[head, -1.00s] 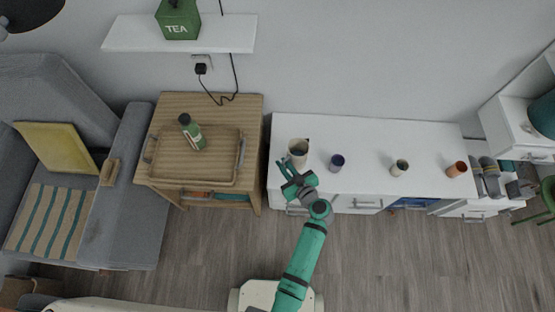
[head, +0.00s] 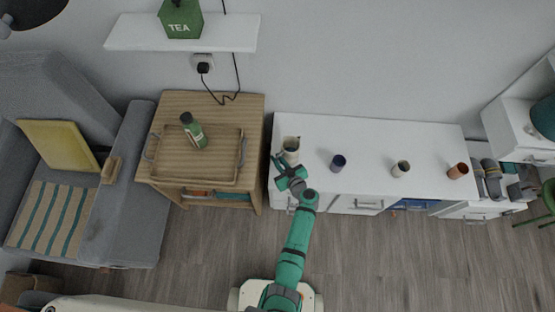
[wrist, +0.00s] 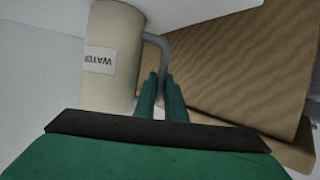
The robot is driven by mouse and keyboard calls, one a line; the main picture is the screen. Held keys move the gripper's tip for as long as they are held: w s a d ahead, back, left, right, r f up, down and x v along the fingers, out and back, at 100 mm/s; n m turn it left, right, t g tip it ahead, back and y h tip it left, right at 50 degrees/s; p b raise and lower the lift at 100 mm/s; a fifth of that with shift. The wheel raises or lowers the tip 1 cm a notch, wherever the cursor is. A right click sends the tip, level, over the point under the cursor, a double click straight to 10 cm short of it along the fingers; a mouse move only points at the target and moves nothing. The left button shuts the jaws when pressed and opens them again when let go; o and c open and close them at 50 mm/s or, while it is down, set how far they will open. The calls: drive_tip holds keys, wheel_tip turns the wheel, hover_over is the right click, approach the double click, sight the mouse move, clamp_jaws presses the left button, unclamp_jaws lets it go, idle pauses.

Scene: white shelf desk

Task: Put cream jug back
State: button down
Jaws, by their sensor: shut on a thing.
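The cream jug (head: 291,152) is at the left end of the white desk, near the wooden side table. In the wrist view its pale body (wrist: 112,45) carries a label reading "WATER", and its grey handle is on the side toward my fingers. My gripper (head: 280,160) is beside the jug at its handle. In the wrist view the two green fingers (wrist: 159,92) are shut on the handle. I cannot tell whether the jug's base touches the desk top.
The wooden table (head: 253,110) at left bears a tray (head: 165,173) with a green bottle (head: 193,131). Desk top between the cups is clear.

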drive_tip(key=c, duration=1.8)
unclamp_jaws()
drive_tip(key=v, duration=1.2)
drive_tip(key=s+r+m+g+h, duration=0.1)
drive_tip(key=s+m+h, duration=0.45)
drive_tip(key=s, duration=1.45)
drive_tip(key=s+a+r+t, duration=0.1)
drive_tip(key=s+r, duration=0.2)
drive_tip(key=r, duration=0.6)
drive_tip(key=s+r+m+t+h, duration=0.1)
drive_tip(key=s+r+t, duration=0.1)
drive_tip(key=r, duration=0.7)
drive_tip(key=s+a+r+t+h, duration=0.1)
drive_tip(key=s+r+t, duration=0.1)
drive_tip(key=r, duration=0.7)
drive_tip(key=shift+s+a+r, duration=0.15)
drive_tip(key=shift+s, duration=0.25)
drive_tip(key=shift+s+a+r, duration=0.15)
drive_tip(key=shift+s+a, duration=0.05)
drive_tip(key=shift+s, duration=0.2)
